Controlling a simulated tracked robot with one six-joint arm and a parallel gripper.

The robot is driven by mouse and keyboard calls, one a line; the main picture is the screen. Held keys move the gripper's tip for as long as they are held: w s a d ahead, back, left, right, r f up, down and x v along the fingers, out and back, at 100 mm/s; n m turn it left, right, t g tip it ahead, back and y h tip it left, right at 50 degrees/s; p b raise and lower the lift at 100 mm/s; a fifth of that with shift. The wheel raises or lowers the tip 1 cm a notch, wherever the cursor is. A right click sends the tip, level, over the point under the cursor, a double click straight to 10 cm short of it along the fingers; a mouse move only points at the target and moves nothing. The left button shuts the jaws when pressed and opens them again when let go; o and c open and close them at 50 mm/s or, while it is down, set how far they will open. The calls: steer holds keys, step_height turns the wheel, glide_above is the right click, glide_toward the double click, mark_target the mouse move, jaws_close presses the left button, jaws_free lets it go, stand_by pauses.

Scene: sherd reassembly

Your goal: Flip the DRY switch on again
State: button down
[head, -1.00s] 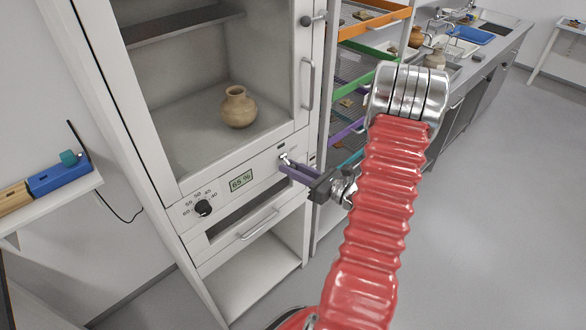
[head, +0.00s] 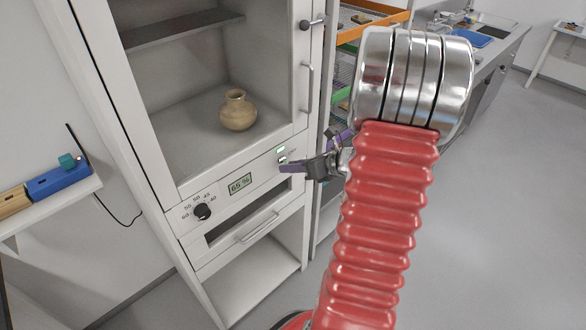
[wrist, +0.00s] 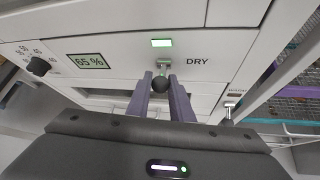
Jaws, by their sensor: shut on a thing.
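The DRY switch (wrist: 161,82) sits on the white cabinet's front panel, beside the printed word DRY. In the wrist view, its dark round knob lies between the two purple fingers of my gripper (wrist: 160,88), which is shut on it. The lamp (wrist: 162,43) above the switch is lit green, and it also glows in the head view (head: 281,150). In the head view my gripper (head: 284,166) is at the right end of the panel, and its fingers partly hide the switch.
The panel has a display (head: 240,184) reading 65 % and a black dial (head: 202,212). A tan pot (head: 238,110) stands inside the cabinet behind the window. A rack with coloured shelves (head: 372,22) stands close on the right. Another small lever (wrist: 230,108) is right of DRY.

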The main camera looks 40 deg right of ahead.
steer(key=shift+w+r+g, duration=0.1)
steer(key=shift+r+g, duration=0.25)
steer(key=shift+g, duration=0.45)
steer(key=shift+w+r+g, duration=0.1)
steer(key=shift+r+g, duration=0.25)
steer(key=shift+g, duration=0.45)
steer(key=c, duration=1.6)
jaws_free()
steer(key=v, duration=1.3)
steer(key=shift+s+r, duration=0.2)
steer(key=shift+r, duration=0.15)
steer(key=shift+a, duration=0.1)
